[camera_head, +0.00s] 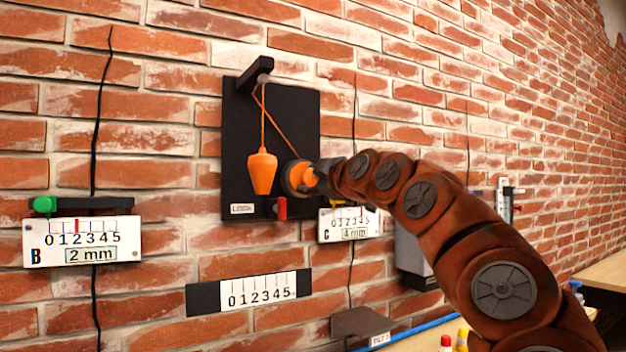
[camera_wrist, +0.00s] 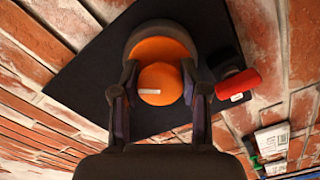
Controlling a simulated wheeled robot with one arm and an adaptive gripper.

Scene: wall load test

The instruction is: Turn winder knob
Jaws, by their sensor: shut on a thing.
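The winder knob (camera_wrist: 161,84) is an orange round knob with a white mark, in front of a larger orange and dark disc. In the wrist view my gripper (camera_wrist: 158,78) has a finger on each side of it and is shut on it. In the head view the winder (camera_head: 299,177) sits on a black wall board (camera_head: 237,137), with my arm reaching it from the right and partly hiding it. An orange cord runs from the winder up to a black bracket (camera_head: 255,73) and down to a hanging orange plumb weight (camera_head: 262,171).
A red lever (camera_head: 282,208) sits beside the LOCK label (camera_head: 242,209) below the winder; the red part also shows in the wrist view (camera_wrist: 237,84). Gauge B (camera_head: 82,241) is at left, gauge C (camera_head: 349,225) at right, and a scale strip (camera_head: 249,292) below. A bench holds small bottles (camera_head: 461,340) at lower right.

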